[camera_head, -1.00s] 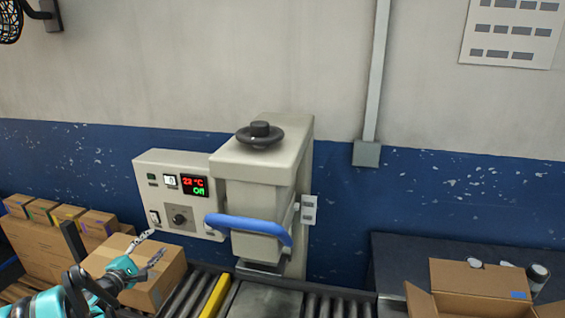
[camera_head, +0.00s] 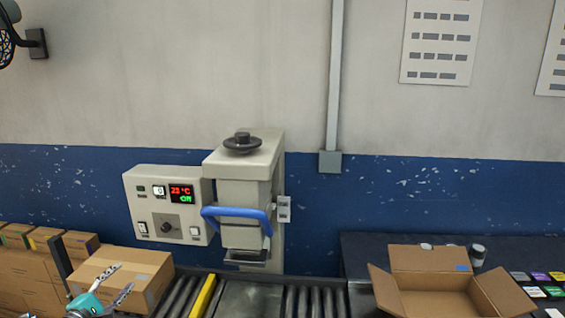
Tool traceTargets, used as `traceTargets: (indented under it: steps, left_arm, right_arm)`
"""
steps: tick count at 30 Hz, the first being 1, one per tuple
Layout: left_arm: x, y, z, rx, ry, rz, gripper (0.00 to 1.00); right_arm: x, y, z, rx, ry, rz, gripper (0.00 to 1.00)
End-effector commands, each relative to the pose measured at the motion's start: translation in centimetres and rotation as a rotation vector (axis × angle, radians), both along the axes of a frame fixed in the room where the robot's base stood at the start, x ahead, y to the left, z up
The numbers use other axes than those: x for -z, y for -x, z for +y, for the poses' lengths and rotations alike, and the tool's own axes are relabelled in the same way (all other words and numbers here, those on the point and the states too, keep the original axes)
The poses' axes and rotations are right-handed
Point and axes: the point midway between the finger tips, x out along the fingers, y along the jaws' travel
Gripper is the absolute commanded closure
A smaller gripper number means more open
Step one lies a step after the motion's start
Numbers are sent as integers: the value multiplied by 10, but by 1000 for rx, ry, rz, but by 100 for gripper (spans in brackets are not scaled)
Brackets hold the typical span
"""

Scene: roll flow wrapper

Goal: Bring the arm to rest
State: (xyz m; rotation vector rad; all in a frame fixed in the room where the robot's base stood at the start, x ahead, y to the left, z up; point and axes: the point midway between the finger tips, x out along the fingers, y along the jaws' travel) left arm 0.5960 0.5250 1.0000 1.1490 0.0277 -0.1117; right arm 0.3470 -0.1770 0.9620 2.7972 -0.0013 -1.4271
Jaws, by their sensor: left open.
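My left gripper (camera_head: 119,282) is open and empty at the lower left, its two grey fingertips apart. It is in front of a closed cardboard box (camera_head: 138,262) beside the roller conveyor; whether it touches the box I cannot tell. The teal part of my left arm shows at the bottom edge. My right gripper is not in view. The wrapper machine (camera_head: 247,170) stands at the middle with a blue handle (camera_head: 236,212) and a dark knob on top.
The roller conveyor (camera_head: 302,300) runs along the bottom, with a yellow bar (camera_head: 203,297) across it. An open cardboard box (camera_head: 432,258) is at the right, near small dark cans (camera_head: 477,254) and coloured labelled items (camera_head: 540,282). Several cartons (camera_head: 45,240) are stacked at the far left.

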Motion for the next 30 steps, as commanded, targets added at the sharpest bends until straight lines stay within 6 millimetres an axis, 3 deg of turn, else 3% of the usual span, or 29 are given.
traceTargets:
  steps: [11,19,24,27,30]
  left_arm:
    - [-10,-6,-75,113,-174,113,48]
    - [-15,12,-172,277,-440,247,48]
    - [-11,59,-257,461,-747,354,48]
    - [-3,99,-298,578,-957,405,48]
    - [7,143,-326,690,-1173,441,48]
  right_arm:
    - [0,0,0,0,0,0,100]
    - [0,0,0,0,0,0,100]
    - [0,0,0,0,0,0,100]
    - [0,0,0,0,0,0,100]
    - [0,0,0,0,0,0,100]
